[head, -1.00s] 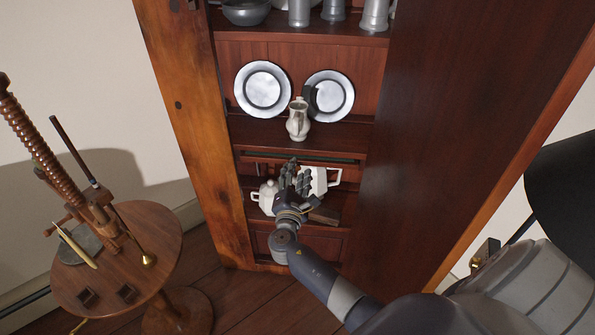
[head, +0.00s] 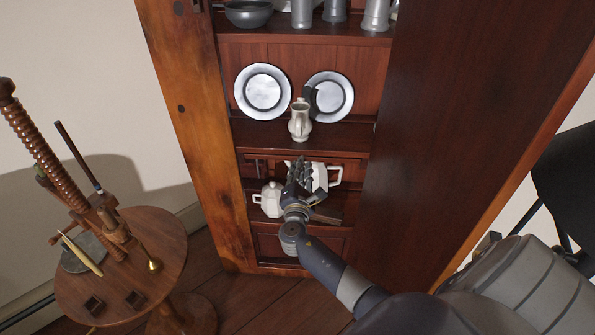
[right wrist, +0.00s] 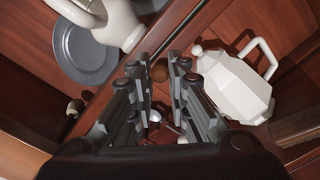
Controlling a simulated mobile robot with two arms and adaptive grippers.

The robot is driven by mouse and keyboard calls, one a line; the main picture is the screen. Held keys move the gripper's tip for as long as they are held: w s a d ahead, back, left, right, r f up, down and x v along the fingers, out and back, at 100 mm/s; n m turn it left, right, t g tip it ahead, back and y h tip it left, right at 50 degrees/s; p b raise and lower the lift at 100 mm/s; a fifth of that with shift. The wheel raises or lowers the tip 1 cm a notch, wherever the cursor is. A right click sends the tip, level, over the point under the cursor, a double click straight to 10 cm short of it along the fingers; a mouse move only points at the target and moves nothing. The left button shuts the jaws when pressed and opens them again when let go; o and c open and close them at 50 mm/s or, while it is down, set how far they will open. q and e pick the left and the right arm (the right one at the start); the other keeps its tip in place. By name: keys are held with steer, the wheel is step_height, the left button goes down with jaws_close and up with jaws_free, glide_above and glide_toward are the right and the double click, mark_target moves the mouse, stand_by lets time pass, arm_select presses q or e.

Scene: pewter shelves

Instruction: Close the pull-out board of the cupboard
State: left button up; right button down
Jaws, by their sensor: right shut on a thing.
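The tall wooden cupboard (head: 190,110) stands open-fronted ahead of me. Its pull-out board (head: 268,167) shows as a narrow dark-red front under the shelf with the plates, and looks about flush there. My right gripper (head: 300,168) reaches up to that front, its fingers hiding part of it. A second knob (right wrist: 75,107) sits free farther left. My left gripper is out of view.
A white jug (head: 300,122) and two pewter plates (head: 262,92) stand on the shelf above. A white teapot (head: 270,200) and another white pot (right wrist: 235,82) stand below, close to the hand. A round wooden table (head: 160,245) stands at the left.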

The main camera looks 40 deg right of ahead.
steer(key=c, duration=1.6)
jaws_free()
steer(key=shift+w+d+r, duration=0.1)
steer(key=shift+w+d, duration=0.05)
steer(key=shift+d, duration=0.05)
steer(key=shift+o, duration=0.6)
steer(key=shift+w, duration=0.15)
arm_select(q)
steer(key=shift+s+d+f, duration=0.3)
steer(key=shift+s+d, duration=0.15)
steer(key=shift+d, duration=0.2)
arm_select(e)
steer(key=shift+a, duration=0.1)
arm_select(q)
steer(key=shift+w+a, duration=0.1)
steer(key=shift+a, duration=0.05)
arm_select(e)
steer(key=v, duration=1.2)
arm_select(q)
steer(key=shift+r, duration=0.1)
